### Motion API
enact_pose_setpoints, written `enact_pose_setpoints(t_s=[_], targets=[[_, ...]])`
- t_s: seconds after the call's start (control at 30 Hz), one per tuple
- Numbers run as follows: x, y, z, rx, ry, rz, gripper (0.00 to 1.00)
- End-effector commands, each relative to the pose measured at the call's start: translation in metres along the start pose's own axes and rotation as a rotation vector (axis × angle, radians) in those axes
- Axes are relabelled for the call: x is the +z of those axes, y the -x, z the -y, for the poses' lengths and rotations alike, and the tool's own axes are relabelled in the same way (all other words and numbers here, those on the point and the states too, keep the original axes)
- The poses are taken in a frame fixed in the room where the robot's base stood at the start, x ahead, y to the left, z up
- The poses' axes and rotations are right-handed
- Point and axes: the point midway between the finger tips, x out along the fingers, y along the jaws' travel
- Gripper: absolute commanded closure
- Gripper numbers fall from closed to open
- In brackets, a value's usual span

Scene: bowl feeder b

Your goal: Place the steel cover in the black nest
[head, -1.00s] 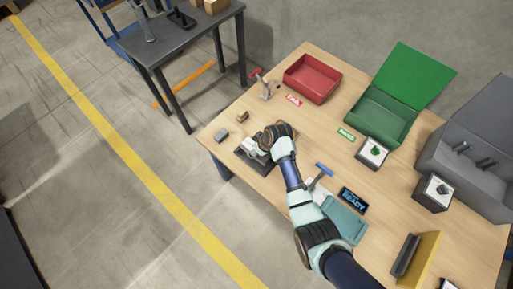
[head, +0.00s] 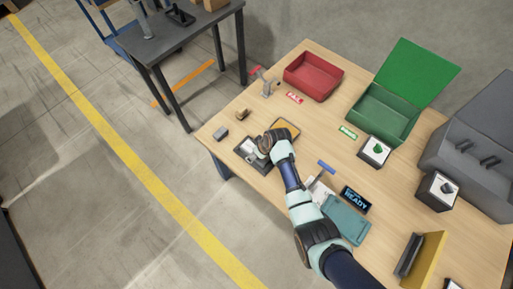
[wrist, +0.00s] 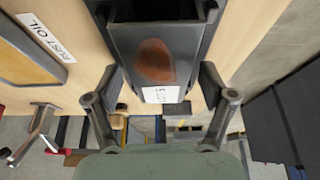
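My gripper (head: 258,150) is low over the black nest (head: 241,153) near the table's left corner and partly hides it in the head view. In the wrist view a dark grey plate, which looks like the steel cover (wrist: 128,62), lies between my two fingers (wrist: 158,25), one along each side. I cannot tell whether the cover touches the nest.
An orange pad in a dark tray (head: 286,127) lies just beyond my gripper, by the RUST OIL label (wrist: 45,38). A small grey block (head: 220,133) and a brown piece (head: 242,114) are nearby. A red bin (head: 313,77) and an open green box (head: 382,114) stand farther back.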

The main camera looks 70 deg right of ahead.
Motion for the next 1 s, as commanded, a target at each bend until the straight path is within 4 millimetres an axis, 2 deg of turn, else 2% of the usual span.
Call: enact_pose_setpoints(t_s=[0.2,0.3,0.37,0.7,0.83,1.0], targets=[[0.0,0.0,0.0,0.0,0.0,0.0,0.17],[-0.002,0.007,0.0,0.001,0.0,-0.001,0.17],[-0.003,0.017,0.0,0.001,-0.001,-0.001,0.17],[-0.003,0.1,0.0,0.001,-0.001,-0.002,0.17],[-0.002,0.117,0.0,0.0,0.0,-0.001,0.17],[-0.001,0.124,0.0,-0.001,0.0,0.0,0.17]])
